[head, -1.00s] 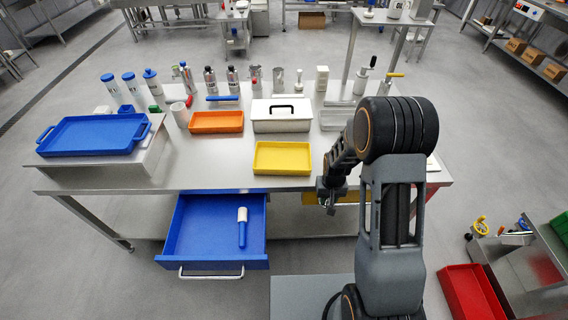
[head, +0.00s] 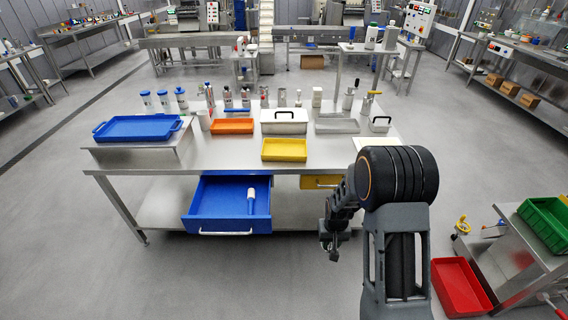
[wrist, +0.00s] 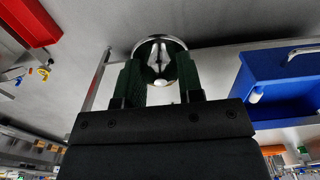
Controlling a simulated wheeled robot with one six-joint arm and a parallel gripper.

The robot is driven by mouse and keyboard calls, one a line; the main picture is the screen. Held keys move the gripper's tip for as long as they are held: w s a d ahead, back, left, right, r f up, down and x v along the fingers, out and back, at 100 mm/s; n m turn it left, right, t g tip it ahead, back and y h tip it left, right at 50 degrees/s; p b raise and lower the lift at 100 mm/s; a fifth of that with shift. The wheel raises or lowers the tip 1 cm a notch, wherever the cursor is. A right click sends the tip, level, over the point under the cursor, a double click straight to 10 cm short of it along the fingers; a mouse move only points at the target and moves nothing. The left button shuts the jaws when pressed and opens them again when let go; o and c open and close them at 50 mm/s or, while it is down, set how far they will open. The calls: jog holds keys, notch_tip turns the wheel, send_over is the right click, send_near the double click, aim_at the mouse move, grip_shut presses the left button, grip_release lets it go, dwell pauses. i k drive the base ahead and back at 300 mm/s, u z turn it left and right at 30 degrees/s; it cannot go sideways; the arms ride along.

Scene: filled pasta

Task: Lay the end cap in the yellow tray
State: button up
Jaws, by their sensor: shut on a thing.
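The yellow tray (head: 285,157) lies near the front edge of the steel bench in the head view and looks empty. My gripper (head: 332,246) is low in front of the bench, to the right of and nearer than the tray, with open space between. In the wrist view my gripper (wrist: 160,72) has its two dark green fingers shut on a round, shiny metal piece, the end cap (wrist: 160,40). Its rim shows beyond the fingertips; part of it is hidden by the fingers. The cap cannot be made out in the head view.
A blue drawer (head: 210,222) stands open below the bench with a white-and-blue tool (head: 251,198) inside. An orange tray (head: 232,127), a white lidded box (head: 284,126) and a grey tray (head: 337,126) surround the yellow tray. A red bin (head: 461,287) is on the floor at right.

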aim_at(285, 147)
jog(key=u, duration=1)
jog(key=i, duration=1.65)
jog(key=z, duration=0.9)
